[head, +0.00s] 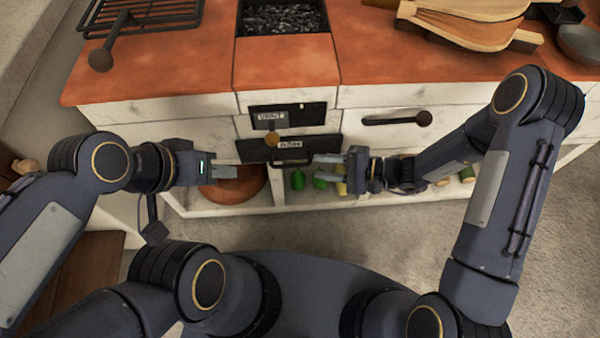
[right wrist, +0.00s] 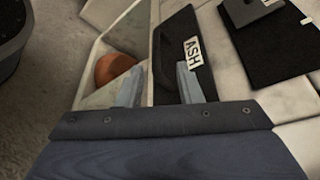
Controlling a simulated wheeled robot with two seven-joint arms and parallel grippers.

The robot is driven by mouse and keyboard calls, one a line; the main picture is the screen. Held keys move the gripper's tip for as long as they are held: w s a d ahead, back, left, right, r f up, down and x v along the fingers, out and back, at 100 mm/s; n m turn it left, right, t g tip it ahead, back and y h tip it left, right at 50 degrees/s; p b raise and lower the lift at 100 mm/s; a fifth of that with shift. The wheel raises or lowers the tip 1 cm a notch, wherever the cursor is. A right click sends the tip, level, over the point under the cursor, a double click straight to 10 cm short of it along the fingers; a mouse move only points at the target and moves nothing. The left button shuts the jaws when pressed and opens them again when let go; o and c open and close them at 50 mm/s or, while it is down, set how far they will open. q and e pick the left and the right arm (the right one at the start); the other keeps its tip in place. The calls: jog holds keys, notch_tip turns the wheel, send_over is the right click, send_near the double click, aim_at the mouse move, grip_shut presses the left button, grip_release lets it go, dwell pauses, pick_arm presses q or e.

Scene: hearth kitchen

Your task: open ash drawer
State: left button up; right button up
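The ash drawer (head: 325,146) has a black front with a white ASH label, low in the middle of the hearth. It looks shut or nearly so; I cannot tell if it stands out slightly. The ASH front also shows in the right wrist view (right wrist: 176,42). My right gripper (head: 320,167) is at the lower right of this front, its fingers apart. In the right wrist view, one finger lies over the black front and the other beside its edge; no grip shows. My left gripper (head: 234,173) is left of the drawer, apart from it. Its finger gap is unclear.
The black VENT panel (head: 310,113) with a brass knob (head: 272,139) is above the ash drawer. A white drawer with a dark handle (head: 395,120) is to its right. Below, open shelves hold an orange-brown pot (head: 240,188) and green bottles (head: 298,180). Bellows (head: 470,22) lie on top.

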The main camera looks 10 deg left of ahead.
aim_at(295, 164)
jog(key=x, duration=0.2)
jog(key=b+x, duration=0.1)
jog(key=x, duration=0.5)
jog(key=shift+f+b, duration=0.3)
jog(key=shift+b, duration=0.1)
grip_shut()
